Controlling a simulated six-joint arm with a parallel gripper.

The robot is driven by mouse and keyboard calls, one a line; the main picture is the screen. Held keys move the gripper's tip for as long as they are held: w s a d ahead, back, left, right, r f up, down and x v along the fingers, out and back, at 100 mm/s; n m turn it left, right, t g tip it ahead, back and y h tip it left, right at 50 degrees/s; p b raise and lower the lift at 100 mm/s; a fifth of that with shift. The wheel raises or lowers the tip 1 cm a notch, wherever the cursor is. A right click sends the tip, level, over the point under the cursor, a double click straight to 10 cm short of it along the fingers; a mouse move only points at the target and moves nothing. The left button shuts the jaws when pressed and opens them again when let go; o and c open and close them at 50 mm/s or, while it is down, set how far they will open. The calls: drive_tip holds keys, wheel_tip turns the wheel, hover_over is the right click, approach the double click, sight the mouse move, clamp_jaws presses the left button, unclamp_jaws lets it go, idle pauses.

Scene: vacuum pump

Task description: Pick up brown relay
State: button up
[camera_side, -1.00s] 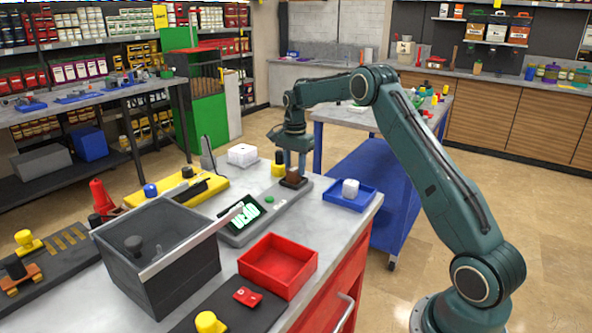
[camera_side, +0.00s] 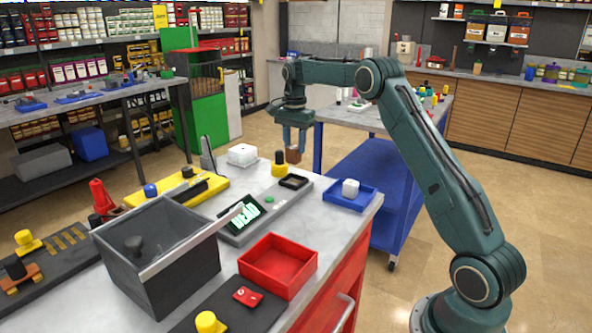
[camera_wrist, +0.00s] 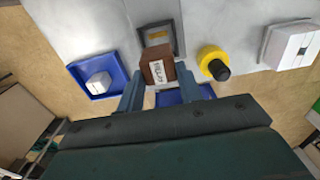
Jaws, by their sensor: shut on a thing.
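The brown relay (camera_side: 293,155) is a small brown block, held between the fingertips of my gripper (camera_side: 294,146) and raised above the grey scale. In the wrist view the relay (camera_wrist: 157,71) shows a white label with dark lettering, and the blue-grey fingers of my gripper (camera_wrist: 158,85) close on its two sides. The grey scale (camera_side: 262,214) lies on the bench below with a lit green display. Its dark square pan (camera_side: 293,182) is bare and also shows behind the relay in the wrist view (camera_wrist: 157,33).
A blue tray (camera_side: 337,201) with a white cube stands right of the scale. A yellow-and-black knob (camera_side: 279,165) and a white box (camera_side: 242,154) stand nearby. A red tray (camera_side: 262,284) and a dark open bin (camera_side: 147,226) are in front. A blue cart stands behind the bench.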

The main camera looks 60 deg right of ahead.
sight(291, 148)
wheel_tip(291, 148, up, 13)
drive_tip(key=shift+f, duration=0.2)
idle(0.4)
idle(1.1)
drive_tip(key=s+a+f, duration=0.1)
drive_tip(key=a+f, duration=0.2)
drive_tip(key=a, duration=0.5)
drive_tip(key=s+a+f, duration=0.1)
drive_tip(key=a+f, duration=0.1)
drive_tip(key=a, duration=0.6)
drive_tip(key=s+a+f, duration=0.4)
drive_tip(key=s+a, duration=0.2)
drive_tip(key=s, duration=0.1)
drive_tip(key=s+a+f, duration=0.4)
drive_tip(key=s+a, duration=0.2)
drive_tip(key=s, duration=0.1)
drive_tip(key=shift+s+a, duration=0.25)
drive_tip(key=shift+a, duration=0.1)
